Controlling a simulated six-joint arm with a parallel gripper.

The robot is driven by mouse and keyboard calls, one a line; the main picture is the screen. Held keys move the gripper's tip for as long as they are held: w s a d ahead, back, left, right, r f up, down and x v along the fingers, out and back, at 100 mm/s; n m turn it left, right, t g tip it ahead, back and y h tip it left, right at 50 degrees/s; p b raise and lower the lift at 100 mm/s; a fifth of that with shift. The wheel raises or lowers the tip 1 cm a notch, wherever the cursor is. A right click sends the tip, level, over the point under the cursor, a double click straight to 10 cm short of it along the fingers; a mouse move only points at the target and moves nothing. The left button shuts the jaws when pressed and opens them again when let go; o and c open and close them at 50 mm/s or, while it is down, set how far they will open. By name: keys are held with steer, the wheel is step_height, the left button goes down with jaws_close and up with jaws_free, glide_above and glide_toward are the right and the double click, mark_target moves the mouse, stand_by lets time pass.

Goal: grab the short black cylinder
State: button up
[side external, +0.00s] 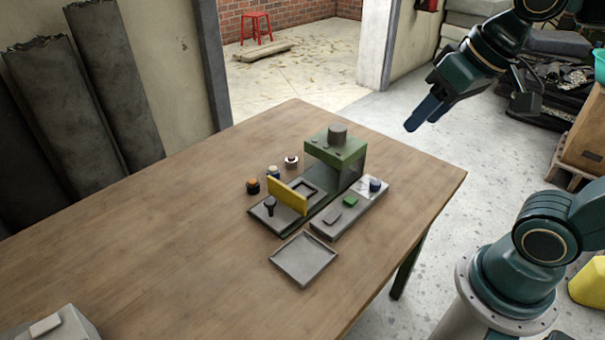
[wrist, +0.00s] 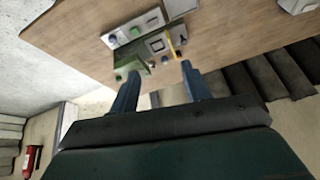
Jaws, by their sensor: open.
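Several small cylinders stand on the wooden table. One, dark with an orange top (side external: 253,187), stands left of the fixture. A dark grey cylinder (side external: 337,135) sits on the green block (side external: 345,155), which also shows in the wrist view (wrist: 128,58). A dark knob-like piece (side external: 269,204) stands on the grey plate by the yellow panel (side external: 287,197). I cannot tell for sure which is the short black cylinder. My gripper (side external: 425,113) is open and empty, high beyond the table's right edge and well apart from these pieces. Its two fingers show in the wrist view (wrist: 160,74).
A pale-and-blue cylinder (side external: 273,172) and a white-and-dark one (side external: 291,162) stand behind the yellow panel. A blue cylinder (side external: 375,184) and a green piece (side external: 350,201) sit on the right grey plate. An empty shallow tray (side external: 303,261) lies in front.

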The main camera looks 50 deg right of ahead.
steer(key=w+f+m+g+y, duration=0.25)
steer(key=w+m, duration=0.85)
steer(key=w, duration=1.4)
steer(key=w+d+f+m, duration=0.1)
steer(key=w+f+m, duration=0.4)
steer(key=f, duration=0.5)
steer(key=w+d+f+m+g+y, duration=0.1)
steer(key=w+f+m, duration=0.4)
steer(key=w+f, duration=0.5)
steer(key=shift+w+f+m, duration=0.3)
steer(key=shift+f+y, duration=0.1)
steer(key=shift+y, duration=0.15)
glide_above(254, 180)
steer(key=d, duration=0.2)
steer(key=shift+s+f, duration=0.25)
steer(key=shift+f, duration=1.7)
steer(key=shift+s+f, duration=0.2)
steer(key=shift+f, duration=1.7)
steer(key=shift+a, duration=0.1)
steer(key=shift+x, duration=2.6)
